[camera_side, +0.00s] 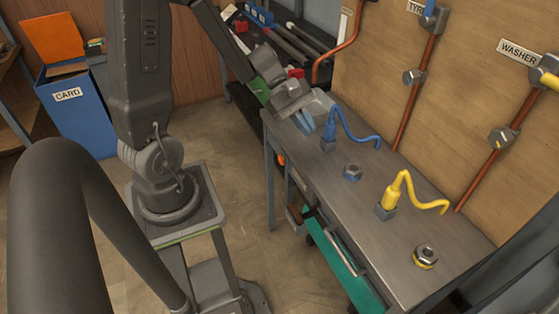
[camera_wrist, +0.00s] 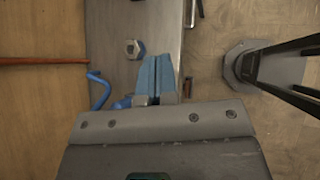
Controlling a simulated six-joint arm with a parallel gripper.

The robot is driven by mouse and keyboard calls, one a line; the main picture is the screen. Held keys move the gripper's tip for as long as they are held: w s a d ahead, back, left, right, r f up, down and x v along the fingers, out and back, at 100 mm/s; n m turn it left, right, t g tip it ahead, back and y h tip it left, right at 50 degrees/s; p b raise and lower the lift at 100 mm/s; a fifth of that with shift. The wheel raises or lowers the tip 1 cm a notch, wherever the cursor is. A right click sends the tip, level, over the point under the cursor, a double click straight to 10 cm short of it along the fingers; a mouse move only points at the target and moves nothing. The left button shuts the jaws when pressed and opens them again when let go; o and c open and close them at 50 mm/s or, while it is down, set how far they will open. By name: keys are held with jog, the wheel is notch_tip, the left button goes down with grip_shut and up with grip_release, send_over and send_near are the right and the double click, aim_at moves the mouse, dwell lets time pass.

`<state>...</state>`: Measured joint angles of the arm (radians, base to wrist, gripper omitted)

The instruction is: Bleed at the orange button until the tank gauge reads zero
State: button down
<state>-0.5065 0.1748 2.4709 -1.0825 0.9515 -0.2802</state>
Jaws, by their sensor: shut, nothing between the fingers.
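My gripper (camera_side: 307,122) is over the far end of the grey workbench (camera_side: 385,235), with its light-blue fingers pointing down. In the wrist view, the two fingers (camera_wrist: 158,75) lie side by side, shut and empty, over the bench near its front edge. A small orange spot (camera_side: 281,158) shows at the bench's front side, below the top; I cannot tell whether it is the orange button. I cannot make out a tank or a gauge in either view.
A blue hose (camera_side: 345,130) on a grey block stands beside my gripper, also seen in the wrist view (camera_wrist: 97,90). Pipes with valves run up the wall.

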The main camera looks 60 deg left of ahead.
jog(key=w+a+f+n+t, duration=0.1)
jog(key=a+f+n+t, duration=0.2)
jog(key=a+f+n, duration=0.45)
jog(key=n+t+y, duration=0.3)
jog(key=n+y, duration=0.1)
jog(key=n, duration=1)
send_near(281, 160)
jog(key=d, duration=0.4)
jog(key=s+a+f+n+g+y, duration=0.1)
jog(key=s+f+n+y, duration=0.1)
jog(key=s+f+n, duration=0.3)
jog(key=shift+s+a+f+y, duration=0.25)
jog(key=shift+s+f+y, duration=0.1)
jog(key=shift+f, duration=0.6)
jog(key=shift+w+n, duration=0.15)
jog(key=shift+n, duration=0.1)
jog(key=w, duration=0.8)
jog(key=shift+w, duration=0.3)
jog(key=shift+w, duration=0.4)
